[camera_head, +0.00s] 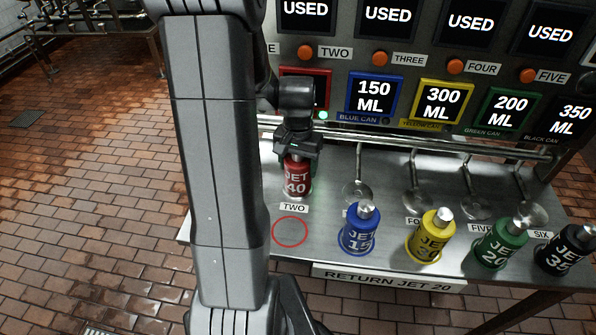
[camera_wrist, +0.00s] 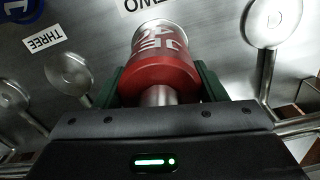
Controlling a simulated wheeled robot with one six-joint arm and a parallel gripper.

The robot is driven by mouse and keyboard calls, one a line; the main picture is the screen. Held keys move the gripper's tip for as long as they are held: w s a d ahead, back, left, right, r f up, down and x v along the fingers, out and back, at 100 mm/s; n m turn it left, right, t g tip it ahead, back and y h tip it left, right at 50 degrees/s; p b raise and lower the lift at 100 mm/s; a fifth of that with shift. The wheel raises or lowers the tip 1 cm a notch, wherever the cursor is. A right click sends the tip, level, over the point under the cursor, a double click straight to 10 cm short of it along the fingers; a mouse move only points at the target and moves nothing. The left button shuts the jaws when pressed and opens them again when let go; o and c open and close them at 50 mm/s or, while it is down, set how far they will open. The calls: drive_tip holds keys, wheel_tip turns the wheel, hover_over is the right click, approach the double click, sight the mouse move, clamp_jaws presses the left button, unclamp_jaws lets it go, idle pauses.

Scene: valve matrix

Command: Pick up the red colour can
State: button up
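The red can (camera_head: 297,178), marked JET 40, is upright at the back of the steel counter, just behind the TWO label. My gripper (camera_head: 297,153) is directly above it and points down. In the wrist view the red can (camera_wrist: 162,65) fills the space between the green fingers of my gripper (camera_wrist: 160,80). The fingers lie against both sides of its body, and its silver neck points back to the palm. The can's base is at or very near the counter; I cannot tell whether it touches.
A blue can (camera_head: 357,235), a yellow can (camera_head: 428,240), a green can (camera_head: 500,246) and a black can (camera_head: 568,250) stand along the counter's front. An empty red circle (camera_head: 290,231) is left of the blue can. A metal rail (camera_head: 420,143) and panel are behind.

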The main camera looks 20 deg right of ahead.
drive_tip(key=c, duration=1.1)
